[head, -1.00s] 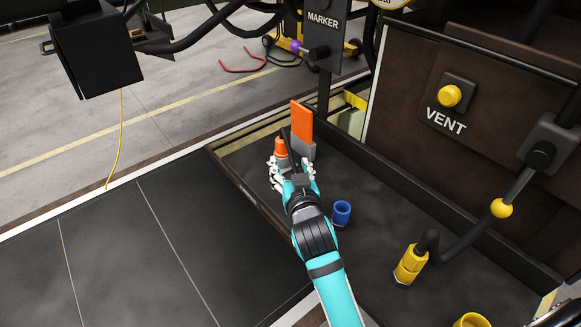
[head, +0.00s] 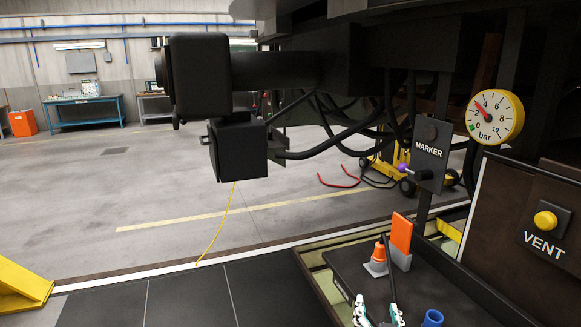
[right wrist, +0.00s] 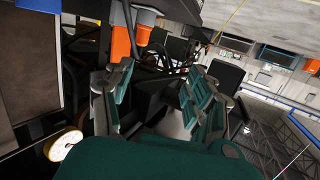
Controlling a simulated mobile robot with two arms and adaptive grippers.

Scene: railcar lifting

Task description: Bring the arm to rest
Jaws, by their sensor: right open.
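My right gripper (head: 378,314) shows at the bottom edge of the head view, over the dark tray (head: 452,290). Its fingers are apart with nothing between them. In the right wrist view the open fingers (right wrist: 160,95) spread on both sides of an empty gap. An orange-tipped grey piece (head: 378,256) and a flat orange block (head: 401,236) stand just beyond the gripper in the tray, apart from it. The rest of my right arm is cut off by the frame. My left gripper is not in view.
A blue cup (head: 432,318) stands in the tray right of the gripper. A VENT panel (head: 543,240), a gauge (head: 495,117) and a MARKER plate (head: 430,155) are at the right. Black hoses hang beneath the railcar. Open floor (head: 150,180) lies to the left.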

